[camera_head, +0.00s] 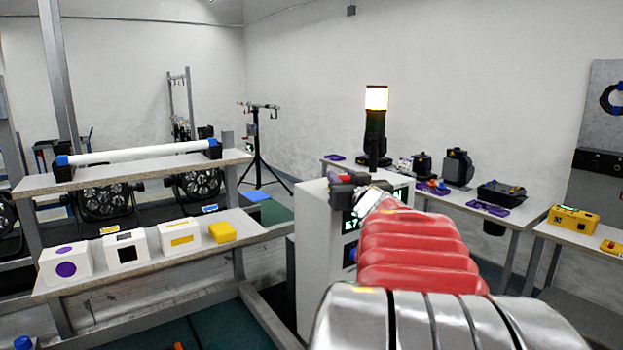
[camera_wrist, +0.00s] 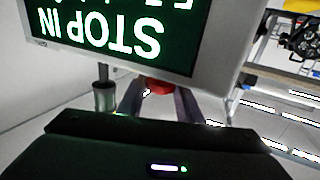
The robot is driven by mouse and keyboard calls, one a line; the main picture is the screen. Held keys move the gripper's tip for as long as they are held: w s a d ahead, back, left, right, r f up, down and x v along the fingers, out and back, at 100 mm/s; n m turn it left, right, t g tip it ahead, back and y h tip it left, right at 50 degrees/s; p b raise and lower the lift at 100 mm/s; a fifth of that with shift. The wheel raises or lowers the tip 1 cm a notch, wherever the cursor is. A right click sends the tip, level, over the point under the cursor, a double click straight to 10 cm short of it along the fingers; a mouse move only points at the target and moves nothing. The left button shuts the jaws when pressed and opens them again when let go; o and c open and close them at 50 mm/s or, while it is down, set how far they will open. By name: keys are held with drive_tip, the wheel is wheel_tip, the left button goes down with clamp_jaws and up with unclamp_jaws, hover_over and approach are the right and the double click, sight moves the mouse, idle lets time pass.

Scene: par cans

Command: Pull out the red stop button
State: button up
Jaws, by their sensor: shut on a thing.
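The red stop button (camera_wrist: 157,86) shows in the wrist view below the edge of the panel, between my two fingers. My gripper (camera_wrist: 159,94) is shut on it, with one finger on each side. Much of the button is hidden by the fingers and the gripper body. The panel's green screen (camera_wrist: 110,28) reads "STOP IN" upside down. Part of the green screen also shows in the head view (camera_head: 351,222).
A small metal cylinder (camera_wrist: 104,97) hangs beside the button in the wrist view. A lit beacon (camera_head: 376,98) stands behind my gripper. Left, a shelf (camera_head: 150,264) holds white boxes and a yellow block (camera_head: 222,231). Right, a bench (camera_head: 528,214) carries several devices.

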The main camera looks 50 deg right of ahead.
clamp_jaws()
drive_tip(key=shift+r, duration=0.75)
drive_tip(key=o, duration=0.9)
unclamp_jaws()
drive_tip(key=shift+f, duration=0.1)
drive_tip(key=shift+a, duration=0.1)
